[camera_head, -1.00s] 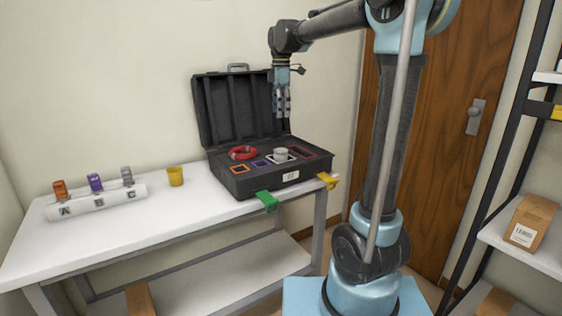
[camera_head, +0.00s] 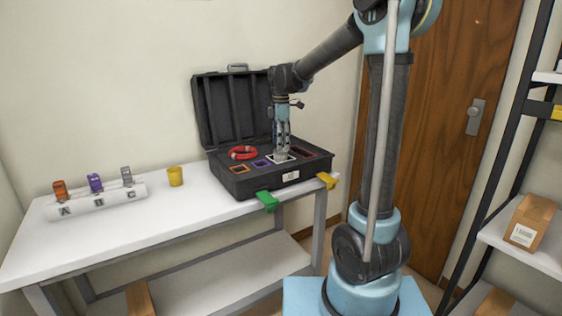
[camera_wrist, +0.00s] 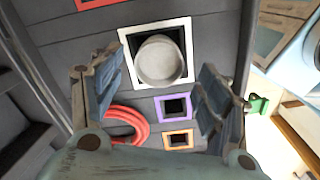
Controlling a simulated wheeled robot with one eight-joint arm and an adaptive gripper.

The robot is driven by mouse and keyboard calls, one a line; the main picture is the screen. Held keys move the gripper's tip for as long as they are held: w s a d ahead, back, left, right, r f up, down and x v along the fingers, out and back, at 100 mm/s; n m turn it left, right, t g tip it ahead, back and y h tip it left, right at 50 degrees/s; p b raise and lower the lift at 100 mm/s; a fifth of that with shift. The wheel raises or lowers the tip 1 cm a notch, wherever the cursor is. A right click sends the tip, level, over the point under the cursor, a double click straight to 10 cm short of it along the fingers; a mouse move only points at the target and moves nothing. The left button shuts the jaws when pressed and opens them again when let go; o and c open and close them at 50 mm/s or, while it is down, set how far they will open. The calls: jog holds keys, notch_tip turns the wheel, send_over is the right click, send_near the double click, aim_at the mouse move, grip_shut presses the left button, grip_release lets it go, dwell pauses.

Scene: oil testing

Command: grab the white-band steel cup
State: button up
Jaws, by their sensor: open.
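The steel cup (camera_wrist: 160,62) stands in the white-framed slot (camera_wrist: 127,42) of the open black case (camera_head: 232,180). In the head view the cup (camera_head: 281,153) shows just below my fingertips. My gripper (camera_head: 282,143) points down over it. In the wrist view my gripper (camera_wrist: 155,90) is open, with one finger on each side and the cup farther out, between and beyond them. The head view does not show whether the fingers reach around the cup's top. No white band can be made out on the cup itself.
A red cable coil (camera_head: 242,152), an orange-framed slot (camera_head: 239,169) and a purple-framed slot (camera_head: 261,163) lie left of the cup. The case lid (camera_head: 235,110) stands open behind. A yellow cup (camera_head: 175,176) and a labelled rack (camera_head: 98,201) stand left on the white table.

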aim_at(281, 158)
jog(key=shift+w+f, duration=0.1)
jog(key=shift+f, duration=2.1)
jog(key=c, duration=1.2)
